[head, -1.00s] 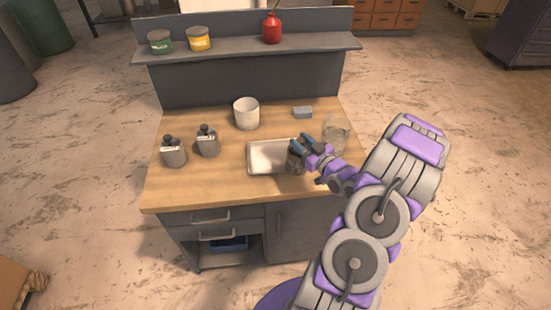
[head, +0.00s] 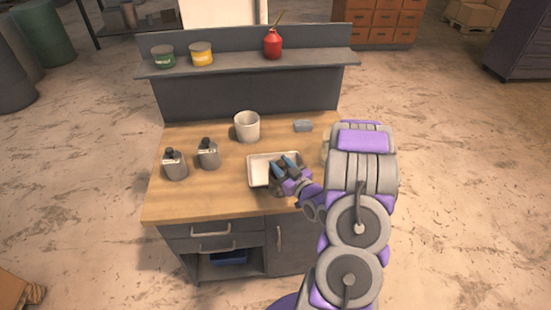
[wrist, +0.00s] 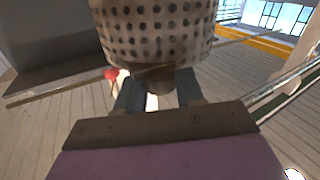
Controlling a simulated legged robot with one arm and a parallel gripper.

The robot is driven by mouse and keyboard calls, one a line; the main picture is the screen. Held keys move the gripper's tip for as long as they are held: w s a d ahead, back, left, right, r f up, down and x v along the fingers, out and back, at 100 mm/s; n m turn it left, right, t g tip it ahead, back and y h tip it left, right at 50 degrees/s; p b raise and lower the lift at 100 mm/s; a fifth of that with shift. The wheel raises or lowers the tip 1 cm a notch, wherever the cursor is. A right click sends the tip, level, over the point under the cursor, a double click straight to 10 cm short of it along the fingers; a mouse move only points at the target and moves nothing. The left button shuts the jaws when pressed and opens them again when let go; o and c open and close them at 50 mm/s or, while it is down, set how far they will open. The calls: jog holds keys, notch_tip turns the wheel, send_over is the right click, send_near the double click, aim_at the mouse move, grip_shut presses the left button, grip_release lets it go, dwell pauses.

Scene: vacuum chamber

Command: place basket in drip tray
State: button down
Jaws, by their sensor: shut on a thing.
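The basket (wrist: 155,32) is a perforated metal cylinder that fills the top middle of the wrist view. My gripper (wrist: 158,92) is shut on the basket, with its fingers on either side of a narrow part below the perforated wall. In the head view my gripper (head: 283,165) is over the right part of the drip tray. The drip tray (head: 259,173) is a shallow pale metal tray on the wooden bench top. My gripper and arm hide its right side. The basket is mostly hidden by my gripper in the head view, and I cannot tell whether it touches the tray.
A white pot (head: 247,127) stands behind the tray. Two grey bottles with dark caps, one here (head: 208,153), stand at the left. A shelf (head: 235,63) with cans runs along the back. The front left bench top is clear.

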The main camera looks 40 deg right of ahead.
jog(key=w+d+f, duration=0.5)
jog(key=w+d, duration=0.2)
jog(key=w, duration=0.4)
jog(key=shift+w+d+b, duration=0.25)
jog(key=shift+w+b, duration=0.05)
jog(key=shift+b, duration=0.15)
jog(key=c, duration=0.7)
grip_release()
